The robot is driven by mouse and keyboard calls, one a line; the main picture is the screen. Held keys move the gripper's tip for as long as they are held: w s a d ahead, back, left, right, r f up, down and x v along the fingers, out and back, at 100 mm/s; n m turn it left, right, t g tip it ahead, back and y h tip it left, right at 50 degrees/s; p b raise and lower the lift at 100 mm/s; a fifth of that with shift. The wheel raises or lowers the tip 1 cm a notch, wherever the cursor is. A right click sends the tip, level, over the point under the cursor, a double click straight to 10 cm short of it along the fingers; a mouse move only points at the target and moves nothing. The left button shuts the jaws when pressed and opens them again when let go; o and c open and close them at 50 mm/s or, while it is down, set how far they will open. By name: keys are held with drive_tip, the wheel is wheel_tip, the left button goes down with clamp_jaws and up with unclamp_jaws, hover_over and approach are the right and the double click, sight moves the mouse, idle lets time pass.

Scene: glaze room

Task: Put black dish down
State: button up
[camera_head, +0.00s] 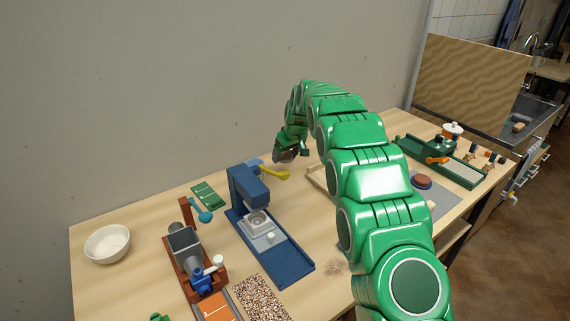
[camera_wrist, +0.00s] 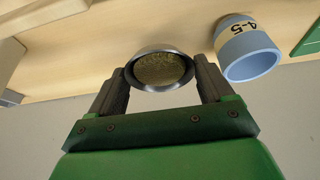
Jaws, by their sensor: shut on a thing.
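The black dish (camera_wrist: 160,52) is round with a dark, shiny rim and holds a speckled yellow-brown content. In the wrist view it sits between the two fingers of my gripper (camera_wrist: 160,82), which is shut on it. In the head view my gripper (camera_head: 290,150) is above the back part of the wooden table (camera_head: 150,218), near the wall. The dish is small and hard to make out there. I cannot tell whether its base touches the table.
A light blue ring-shaped cup marked 4-5 (camera_wrist: 250,52) is close beside the dish. A blue press (camera_head: 262,225), a brown-and-grey machine (camera_head: 185,250) and a white bowl (camera_head: 107,244) stand to the left. A yellow-handled tool (camera_head: 275,173) lies near my gripper. A green device (camera_head: 430,155) stands right.

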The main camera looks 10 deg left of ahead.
sight(286, 153)
drive_tip(key=shift+w+a+f, duration=0.25)
drive_tip(key=shift+w+f, duration=0.45)
drive_tip(key=shift+f, duration=0.15)
drive_tip(key=shift+w+a+f, duration=0.25)
drive_tip(key=shift+w+f, duration=0.4)
drive_tip(key=shift+f, duration=1.75)
drive_tip(key=o, duration=1.1)
drive_tip(key=shift+f, duration=0.15)
drive_tip(key=shift+v, duration=6.1)
